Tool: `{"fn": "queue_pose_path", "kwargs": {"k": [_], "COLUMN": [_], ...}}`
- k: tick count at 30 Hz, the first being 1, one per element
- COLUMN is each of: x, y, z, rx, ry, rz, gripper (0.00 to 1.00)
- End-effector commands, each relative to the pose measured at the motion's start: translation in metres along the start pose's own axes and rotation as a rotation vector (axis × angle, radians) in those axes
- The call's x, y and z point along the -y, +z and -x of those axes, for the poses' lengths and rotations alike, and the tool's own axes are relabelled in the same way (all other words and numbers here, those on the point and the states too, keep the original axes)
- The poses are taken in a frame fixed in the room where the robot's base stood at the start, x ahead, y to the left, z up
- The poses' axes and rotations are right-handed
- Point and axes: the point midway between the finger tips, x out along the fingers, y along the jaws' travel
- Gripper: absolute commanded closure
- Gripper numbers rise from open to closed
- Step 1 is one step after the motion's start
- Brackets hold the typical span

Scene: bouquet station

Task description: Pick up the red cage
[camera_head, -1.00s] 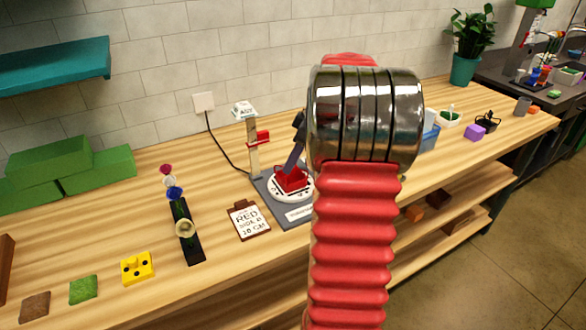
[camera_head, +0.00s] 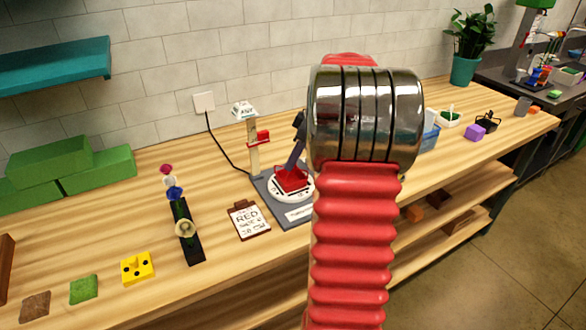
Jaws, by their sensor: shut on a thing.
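The red cage (camera_head: 291,181) is a small open red frame on the round white plate (camera_head: 273,189) of a grey stand. My gripper (camera_head: 292,166) is dark and slim and reaches down to the top of the cage from above. It is shut on the cage. The fingertips are small here, and my red arm with its metal collar hides the area just right of them. I cannot tell whether the cage is clear of the plate.
A post with a red bracket (camera_head: 260,137) stands behind the plate. A clipboard (camera_head: 249,221) reading "RED" lies to the left. A black holder with flowers (camera_head: 187,235) is farther left. Green blocks (camera_head: 95,170) lie by the wall.

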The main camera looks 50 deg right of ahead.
Motion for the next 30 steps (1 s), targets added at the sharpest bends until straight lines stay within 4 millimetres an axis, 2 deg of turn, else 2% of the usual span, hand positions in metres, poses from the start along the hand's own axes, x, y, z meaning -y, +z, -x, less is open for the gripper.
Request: {"fn": "queue_pose_path", "kwargs": {"k": [8,14,24,30], "x": [0.0,-0.001,-0.001,-0.001], "y": [0.0,-0.005,-0.026,-0.035], "z": [0.001,0.012,0.064,0.087], "rx": [0.0,-0.001,-0.001,0.0], "ry": [0.0,0.002,0.003,0.001], "rz": [0.0,0.0,0.001,-0.001], "gripper": [0.97,0.97,0.97,0.97]}}
